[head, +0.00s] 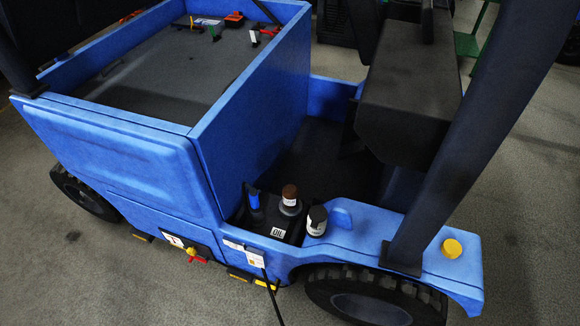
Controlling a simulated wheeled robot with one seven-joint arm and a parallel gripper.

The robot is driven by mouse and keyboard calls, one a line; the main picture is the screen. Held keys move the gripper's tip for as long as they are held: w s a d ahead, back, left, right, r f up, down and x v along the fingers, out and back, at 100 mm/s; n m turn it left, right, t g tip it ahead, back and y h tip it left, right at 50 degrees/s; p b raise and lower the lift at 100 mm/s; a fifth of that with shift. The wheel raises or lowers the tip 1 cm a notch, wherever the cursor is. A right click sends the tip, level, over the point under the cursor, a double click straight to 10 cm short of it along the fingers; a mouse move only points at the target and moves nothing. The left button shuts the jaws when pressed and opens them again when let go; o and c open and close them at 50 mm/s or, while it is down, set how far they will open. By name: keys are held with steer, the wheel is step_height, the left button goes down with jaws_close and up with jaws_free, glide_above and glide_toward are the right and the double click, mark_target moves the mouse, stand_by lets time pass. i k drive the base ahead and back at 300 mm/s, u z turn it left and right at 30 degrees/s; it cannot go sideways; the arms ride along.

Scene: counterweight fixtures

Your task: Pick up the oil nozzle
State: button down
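A black tank with a white OIL label (278,233) sits in a recess at the side of a blue vehicle. A blue upright piece (254,200) stands at its back left; I cannot tell whether it is the oil nozzle. A thin black rod or hose (266,285) runs down from the vehicle's side past the lower edge of the picture. It could also be linked to the nozzle, but this is unclear. My gripper is not in view.
A brown-capped bottle (290,200) and a dark bottle with a white label (317,220) stand close by the tank. The blue vehicle body (150,160) and a dark slanted post (475,130) flank the recess. Small tools lie on the rear deck (170,75).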

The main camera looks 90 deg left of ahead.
mark_target(255, 205)
steer(key=u, duration=3.55)
steer(key=k, duration=0.65)
steer(key=u, duration=0.7)
steer(key=i, duration=1.1)
steer(key=z, duration=0.55)
steer(key=i, duration=0.75)
steer(key=z, duration=0.1)
